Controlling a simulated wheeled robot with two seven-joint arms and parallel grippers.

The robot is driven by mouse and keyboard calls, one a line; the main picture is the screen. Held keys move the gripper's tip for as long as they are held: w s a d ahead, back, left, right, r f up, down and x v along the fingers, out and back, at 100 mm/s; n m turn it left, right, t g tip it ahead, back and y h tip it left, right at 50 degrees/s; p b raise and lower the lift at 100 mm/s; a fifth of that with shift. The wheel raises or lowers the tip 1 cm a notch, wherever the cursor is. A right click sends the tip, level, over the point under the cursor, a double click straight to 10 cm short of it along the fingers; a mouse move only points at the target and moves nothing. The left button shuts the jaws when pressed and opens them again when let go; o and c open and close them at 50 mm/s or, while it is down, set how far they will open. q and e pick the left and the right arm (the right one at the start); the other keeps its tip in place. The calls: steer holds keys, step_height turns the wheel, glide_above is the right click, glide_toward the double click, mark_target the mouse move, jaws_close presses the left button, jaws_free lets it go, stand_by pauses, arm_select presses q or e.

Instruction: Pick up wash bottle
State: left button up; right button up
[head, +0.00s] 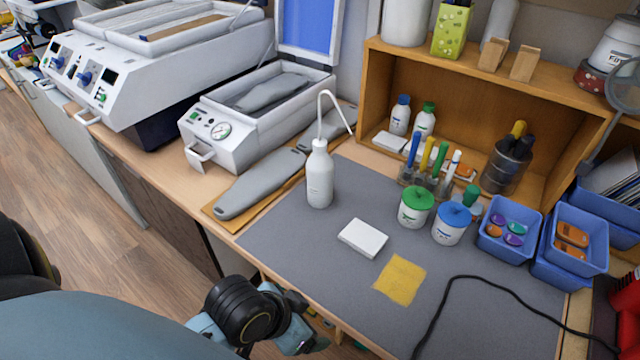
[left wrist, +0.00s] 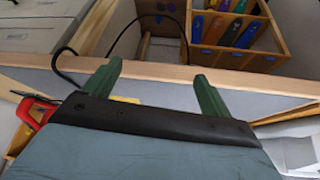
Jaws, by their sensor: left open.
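The wash bottle (head: 320,178) is white with a long bent spout. It stands upright on the grey mat (head: 290,240), near the mat's back left, beside a grey insole form. My left gripper (head: 308,322) is low at the table's front edge, well apart from the bottle. In the left wrist view its two green fingers (left wrist: 158,78) are spread with nothing between them. The bottle does not show in that view. My right gripper is not in view.
A white block (head: 363,238) and a yellow cloth (head: 400,279) lie on the mat. A black cable (head: 480,281) crosses the front right. A press (head: 225,130) stands behind left. Mat left of the block is clear.

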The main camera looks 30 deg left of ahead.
arm_select(q)
steer(key=w+d+t, duration=0.1)
steer(key=w+d+r+m+h, duration=0.1)
steer(key=w, duration=0.1)
steer(key=w+d+r+t+h, duration=0.1)
steer(key=w+d, duration=0.1)
steer(key=shift+d+m+t, duration=0.1)
steer(key=shift+m+t, duration=0.2)
steer(key=shift+m, duration=0.1)
steer(key=w+r, duration=0.1)
steer(key=w+d+t+h, duration=0.1)
steer(key=w+d+r+t+h, duration=0.1)
steer(key=w, duration=0.1)
steer(key=shift+w+d+r+m, duration=0.1)
steer(key=shift+d+r+m, duration=0.1)
steer(key=shift+r+m, duration=0.2)
steer(key=w+a+r+n+t+y, duration=0.2)
steer(key=w+r+n+t, duration=0.1)
steer(key=w+r+t, duration=0.6)
steer(key=n+g+y, duration=0.5)
steer(key=n+y, duration=0.6)
steer(key=y, duration=0.4)
glide_toward(321, 175)
steer(key=x, duration=0.9)
steer(key=shift+w+a+b, duration=0.3)
steer(key=shift+b, duration=0.05)
steer(key=b+x, duration=0.1)
steer(key=x, duration=0.4)
steer(key=shift+w, duration=0.15)
